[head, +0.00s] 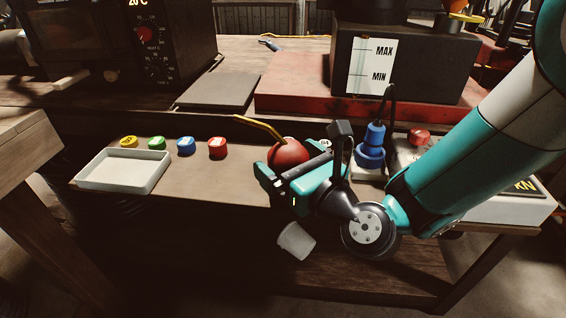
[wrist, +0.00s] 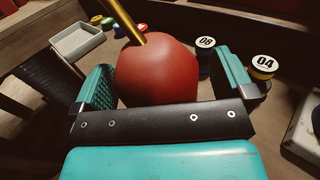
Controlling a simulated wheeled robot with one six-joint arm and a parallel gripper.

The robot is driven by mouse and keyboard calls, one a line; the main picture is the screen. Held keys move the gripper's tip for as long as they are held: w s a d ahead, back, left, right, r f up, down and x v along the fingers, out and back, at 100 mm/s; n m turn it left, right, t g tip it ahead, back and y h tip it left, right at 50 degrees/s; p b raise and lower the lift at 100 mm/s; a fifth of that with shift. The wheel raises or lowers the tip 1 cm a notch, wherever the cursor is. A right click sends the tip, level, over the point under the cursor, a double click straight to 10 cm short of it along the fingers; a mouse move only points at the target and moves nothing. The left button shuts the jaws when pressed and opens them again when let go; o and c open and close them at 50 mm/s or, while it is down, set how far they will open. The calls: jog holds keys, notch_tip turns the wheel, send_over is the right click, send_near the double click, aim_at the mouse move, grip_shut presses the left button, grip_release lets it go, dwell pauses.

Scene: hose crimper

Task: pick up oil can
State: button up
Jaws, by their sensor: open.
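The oil can is a round red body with a thin yellow-gold spout. In the head view the oil can (head: 288,153) stands on the bench shelf, partly hidden behind my gripper (head: 286,176). In the wrist view the red body (wrist: 157,72) sits between the two teal fingers of my gripper (wrist: 165,82). The fingers are spread wide, with a visible gap at the right finger. The left finger is close to the can, and I cannot tell whether it touches. The can's lower part is hidden by the gripper's black crossbar.
A white tray (head: 124,171) and several coloured caps, such as a red one (head: 217,148), lie left of the can. Labelled round pieces, 08 (wrist: 205,44) and 04 (wrist: 264,65), stand to the right. A blue fitting (head: 371,152) is right of my gripper.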

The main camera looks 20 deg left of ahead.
jog(key=shift+a+r, duration=0.1)
jog(key=shift+a, duration=0.05)
jog(key=c, duration=1.2)
jog(key=shift+c, duration=0.2)
